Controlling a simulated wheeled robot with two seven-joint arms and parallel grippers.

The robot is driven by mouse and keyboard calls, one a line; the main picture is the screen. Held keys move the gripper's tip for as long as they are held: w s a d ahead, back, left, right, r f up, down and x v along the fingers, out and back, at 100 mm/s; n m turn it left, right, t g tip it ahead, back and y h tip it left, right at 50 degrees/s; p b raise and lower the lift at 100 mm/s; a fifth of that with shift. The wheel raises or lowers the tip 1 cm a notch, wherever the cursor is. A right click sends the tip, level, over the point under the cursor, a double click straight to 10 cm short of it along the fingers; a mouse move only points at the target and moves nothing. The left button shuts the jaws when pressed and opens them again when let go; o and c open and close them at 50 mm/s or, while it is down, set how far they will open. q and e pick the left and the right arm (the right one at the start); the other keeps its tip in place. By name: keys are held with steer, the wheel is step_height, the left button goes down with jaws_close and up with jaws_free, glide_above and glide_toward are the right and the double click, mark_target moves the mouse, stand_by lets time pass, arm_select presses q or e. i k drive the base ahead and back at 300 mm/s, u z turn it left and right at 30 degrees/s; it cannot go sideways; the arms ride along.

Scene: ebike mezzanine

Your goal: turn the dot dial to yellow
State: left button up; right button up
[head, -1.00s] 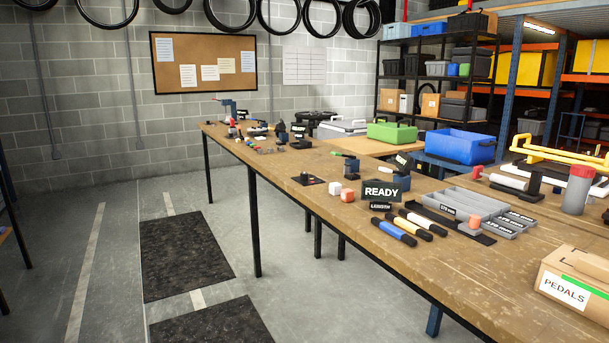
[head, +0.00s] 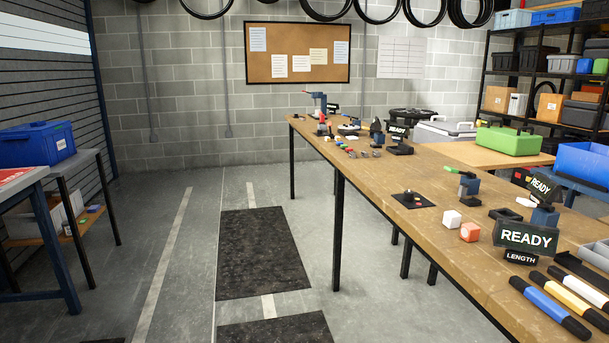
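A small black square plate (head: 413,199) lies on the long wooden workbench (head: 385,175). It carries a dark raised knob-like part and a small reddish spot. It may be the dot dial, but it is too small to tell, and I cannot read any setting or see a yellow mark on it. Neither of my grippers is in view.
Several thick markers lie at the lower right. A side table with a blue bin (head: 38,144) stands left. The floor between is open, with dark mats (head: 262,250).

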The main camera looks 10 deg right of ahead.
mark_target(409, 194)
steer(key=u, duration=0.35)
steer(key=i, duration=1.8)
steer(key=z, duration=0.3)
